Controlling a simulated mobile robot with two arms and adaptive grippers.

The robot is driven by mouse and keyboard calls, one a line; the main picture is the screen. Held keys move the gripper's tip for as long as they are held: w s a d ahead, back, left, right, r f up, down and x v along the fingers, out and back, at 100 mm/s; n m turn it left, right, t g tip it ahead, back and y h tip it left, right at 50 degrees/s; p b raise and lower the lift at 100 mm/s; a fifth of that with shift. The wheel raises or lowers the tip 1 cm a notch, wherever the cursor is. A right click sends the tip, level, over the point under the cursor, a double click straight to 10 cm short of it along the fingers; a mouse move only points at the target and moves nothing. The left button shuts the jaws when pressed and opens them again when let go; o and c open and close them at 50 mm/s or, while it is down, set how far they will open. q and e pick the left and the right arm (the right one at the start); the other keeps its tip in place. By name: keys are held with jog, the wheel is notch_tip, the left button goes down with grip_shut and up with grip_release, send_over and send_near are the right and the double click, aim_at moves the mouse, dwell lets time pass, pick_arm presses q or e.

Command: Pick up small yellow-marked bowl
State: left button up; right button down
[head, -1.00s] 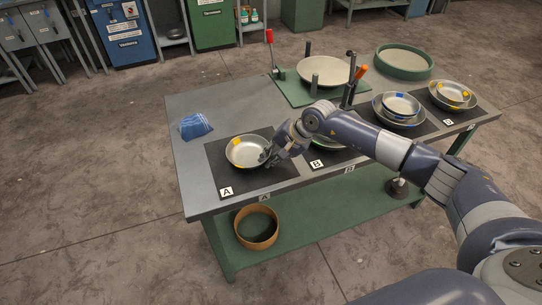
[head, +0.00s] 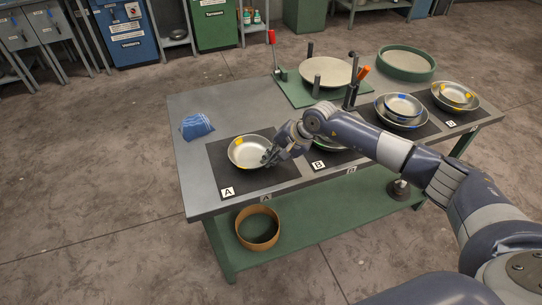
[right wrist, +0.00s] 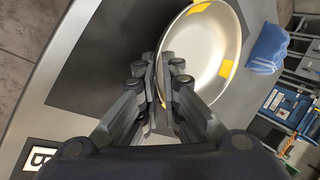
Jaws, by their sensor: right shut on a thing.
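A shallow metal bowl with yellow marks on its rim (head: 247,153) is over the dark mat labelled A. My right gripper (head: 268,158) is at the bowl's right rim, shut on it. In the right wrist view the fingers (right wrist: 160,88) pinch the near wall of the yellow-marked bowl (right wrist: 203,48), with one yellow mark close to the fingertips. I cannot tell whether the bowl touches the mat. Another pair of nested bowls with yellow marks (head: 455,95) stands on the far right mat. My left gripper is not in view.
Bowls with blue marks (head: 402,105) are nested on a mat to the right. A bowl on mat B is partly hidden by my right arm. A round plate (head: 326,72) and upright posts stand behind.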

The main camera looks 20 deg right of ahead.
jog(key=shift+r, duration=0.1)
dwell(0.5)
jog(key=shift+r+p, duration=0.35)
jog(key=shift+r, duration=1.05)
jog(key=shift+r, duration=0.1)
jog(key=shift+r+p, duration=0.85)
jog(key=shift+r, duration=2.05)
